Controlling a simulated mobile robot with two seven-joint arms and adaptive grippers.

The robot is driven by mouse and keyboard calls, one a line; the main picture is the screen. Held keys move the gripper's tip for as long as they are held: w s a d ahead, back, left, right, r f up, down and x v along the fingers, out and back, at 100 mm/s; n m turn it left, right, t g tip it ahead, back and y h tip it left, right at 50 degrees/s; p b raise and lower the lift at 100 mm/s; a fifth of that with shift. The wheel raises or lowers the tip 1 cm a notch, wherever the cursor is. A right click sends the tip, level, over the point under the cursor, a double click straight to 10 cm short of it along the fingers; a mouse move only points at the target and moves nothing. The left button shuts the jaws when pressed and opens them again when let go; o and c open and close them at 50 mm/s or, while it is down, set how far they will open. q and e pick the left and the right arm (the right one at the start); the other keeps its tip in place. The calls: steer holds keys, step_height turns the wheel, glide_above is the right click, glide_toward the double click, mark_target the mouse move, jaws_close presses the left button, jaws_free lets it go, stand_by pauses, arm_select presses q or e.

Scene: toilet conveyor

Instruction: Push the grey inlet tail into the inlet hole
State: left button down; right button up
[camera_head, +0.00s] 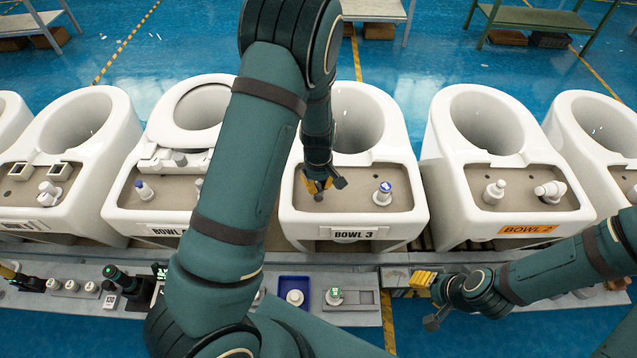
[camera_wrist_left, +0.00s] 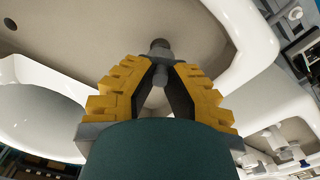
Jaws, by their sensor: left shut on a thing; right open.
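My left gripper (camera_head: 320,187) is over the left part of the recessed deck of the toilet marked BOWL 3 (camera_head: 353,216). In the left wrist view its yellow stepped fingers (camera_wrist_left: 160,66) are shut on the grey inlet tail (camera_wrist_left: 159,48), a short cylinder with a wider collar. The tail's far end is at or close above the deck; I cannot tell whether it touches. The inlet hole is not visible under the tail. A dark round hole (camera_wrist_left: 10,25) shows in the deck farther off. My right gripper (camera_head: 424,283) is open and empty in front of the bench, at the right.
A white fitting with a blue top (camera_head: 384,189) stands on the BOWL 3 deck, right of my left gripper. BOWL 2 (camera_head: 528,229) is to the right. Below, a bench carries a blue tray (camera_head: 281,305) and a fitting with a green top (camera_head: 334,296). My left arm hides part of the neighbouring toilet.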

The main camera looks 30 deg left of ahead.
mark_target(318, 185)
arm_select(q)
steer(key=shift+f+b, duration=1)
steer(key=shift+f, duration=0.35)
steer(key=c, duration=1)
jaws_free()
steer(key=shift+c, duration=0.2)
step_height(318, 185, up, 12)
